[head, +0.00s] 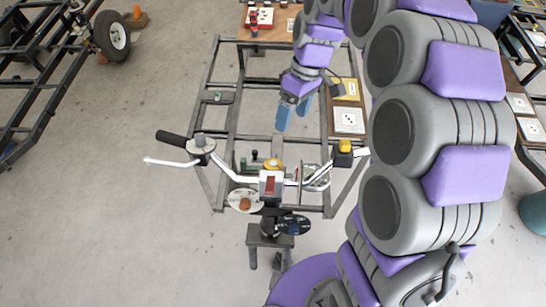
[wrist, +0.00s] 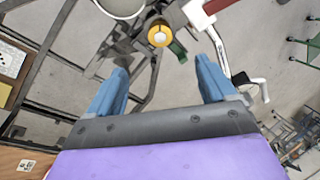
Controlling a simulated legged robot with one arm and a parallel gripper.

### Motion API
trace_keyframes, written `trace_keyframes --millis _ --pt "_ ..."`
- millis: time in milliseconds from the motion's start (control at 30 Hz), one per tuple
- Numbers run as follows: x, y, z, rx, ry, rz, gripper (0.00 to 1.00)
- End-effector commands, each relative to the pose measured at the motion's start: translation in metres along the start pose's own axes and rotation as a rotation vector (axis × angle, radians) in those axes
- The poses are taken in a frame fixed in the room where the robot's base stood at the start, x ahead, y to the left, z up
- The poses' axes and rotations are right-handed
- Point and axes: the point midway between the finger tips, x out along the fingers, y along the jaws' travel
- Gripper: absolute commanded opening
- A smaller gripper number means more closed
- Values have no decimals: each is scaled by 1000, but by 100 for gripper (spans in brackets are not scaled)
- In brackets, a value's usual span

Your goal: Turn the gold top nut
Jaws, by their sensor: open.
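The gold top nut (head: 273,164) is a small gold ring near the middle of the handlebar assembly in the head view. In the wrist view the gold nut (wrist: 152,37) has a pale centre and lies beyond the fingertips, roughly between them in line. My gripper (head: 291,116) points down above the frame, behind the handlebar in the head view. In the wrist view my gripper (wrist: 164,68) shows two blue fingers spread wide with nothing between them. The nut is apart from both fingers.
A green part (wrist: 178,50) sits close beside the nut. A grey metal frame (head: 232,100) surrounds the area.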

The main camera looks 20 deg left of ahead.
Motion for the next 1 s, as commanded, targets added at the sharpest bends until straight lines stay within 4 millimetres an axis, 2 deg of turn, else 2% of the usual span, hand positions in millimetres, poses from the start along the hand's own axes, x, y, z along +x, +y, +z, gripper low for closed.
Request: trace_keyframes --millis 33,133,367,1000 --pt "4 2 -8 -24 -4 -5 84" --pt "7 4 -16 -56 -5 -10 84" --pt "22 6 -20 -71 -4 -12 84" --pt "144 4 -20 -68 -6 -13 84"
